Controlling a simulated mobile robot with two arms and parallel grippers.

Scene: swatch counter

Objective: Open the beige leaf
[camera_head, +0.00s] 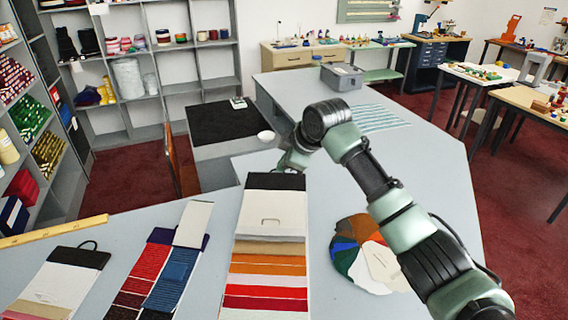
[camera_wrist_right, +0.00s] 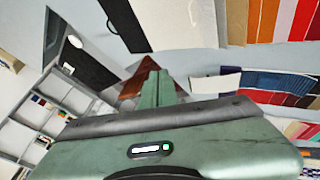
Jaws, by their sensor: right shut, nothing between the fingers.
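The middle swatch card lies on the grey counter, with a black head strip (camera_head: 276,181), a white leaf (camera_head: 272,213) with a handle slot, then a beige leaf (camera_head: 270,248) showing as a narrow band above orange, red and white bands. The beige band also shows at the top of the right wrist view (camera_wrist_right: 237,22). My right gripper (camera_head: 288,163) is beyond the card's black end, its fingertips mostly hidden by the arm. In the right wrist view its green fingers (camera_wrist_right: 156,88) are together and empty, apart from the card. My left gripper is out of view.
A red and blue swatch card (camera_head: 172,270) and a white card with a black end (camera_head: 58,283) lie to the left. A round colour fan (camera_head: 362,254) lies right, near my arm. A grey bin (camera_head: 341,77) stands farther back. A yellow ruler (camera_head: 53,231) lies along the left edge.

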